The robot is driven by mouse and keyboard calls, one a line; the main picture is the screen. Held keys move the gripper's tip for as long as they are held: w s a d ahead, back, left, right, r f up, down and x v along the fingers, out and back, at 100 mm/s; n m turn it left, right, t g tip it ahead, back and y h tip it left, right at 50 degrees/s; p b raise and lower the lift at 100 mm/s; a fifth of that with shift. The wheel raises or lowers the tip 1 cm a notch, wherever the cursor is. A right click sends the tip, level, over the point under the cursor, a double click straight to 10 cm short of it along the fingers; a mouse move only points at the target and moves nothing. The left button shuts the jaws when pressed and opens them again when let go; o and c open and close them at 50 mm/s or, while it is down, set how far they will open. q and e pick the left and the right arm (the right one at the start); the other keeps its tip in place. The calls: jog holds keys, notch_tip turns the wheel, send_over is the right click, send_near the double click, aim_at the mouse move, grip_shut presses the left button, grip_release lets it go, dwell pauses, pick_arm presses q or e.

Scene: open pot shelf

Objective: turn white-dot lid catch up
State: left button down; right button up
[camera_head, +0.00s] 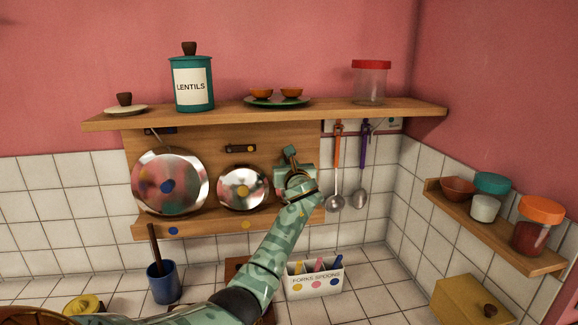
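My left gripper (290,160) is up against the right part of the wooden lid rack, just right of the small lid. A dark piece shows at its tip, but I cannot tell whether this is a finger or a catch. No white dot shows; the white-dot lid and its catch seem hidden behind my gripper and forearm. My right gripper is not in view.
The upper shelf (225,115) overhangs the rack and carries a lentils tin (192,85), a plate with two orange bowls, and a red-lidded jar (370,83). Ladles (337,195) hang to the right. A forks-and-spoons box (314,283) and a blue cup (162,285) stand below.

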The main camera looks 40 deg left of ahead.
pick_arm(q)
jog(key=shift+n, duration=0.3)
jog(key=n, duration=0.2)
jog(key=w+n, duration=0.1)
jog(key=n, duration=0.2)
jog(key=d+n, duration=0.1)
jog(key=n, duration=0.2)
jog(key=shift+w+r+b, duration=0.15)
jog(key=shift+r+b, duration=0.1)
jog(key=shift+b, duration=0.1)
jog(key=n, duration=0.3)
jog(key=n+b, duration=0.1)
jog(key=shift+w+d+r+n, duration=0.2)
jog(key=shift+r+n, duration=0.1)
jog(key=shift+n, duration=0.1)
jog(key=shift+w+r+n+b, duration=0.15)
jog(key=shift+n+b, duration=0.1)
jog(key=shift+n, duration=0.5)
jog(key=shift+s+r+n+b, duration=0.1)
jog(key=shift+r+n+b, duration=0.15)
jog(key=shift+n, duration=0.55)
jog(key=shift+w+r+n+b, duration=0.1)
jog(key=shift+n+b, duration=0.2)
jog(key=shift+n, duration=0.45)
jog(key=c, duration=1.3)
grip_release()
jog(key=shift+r, duration=0.1)
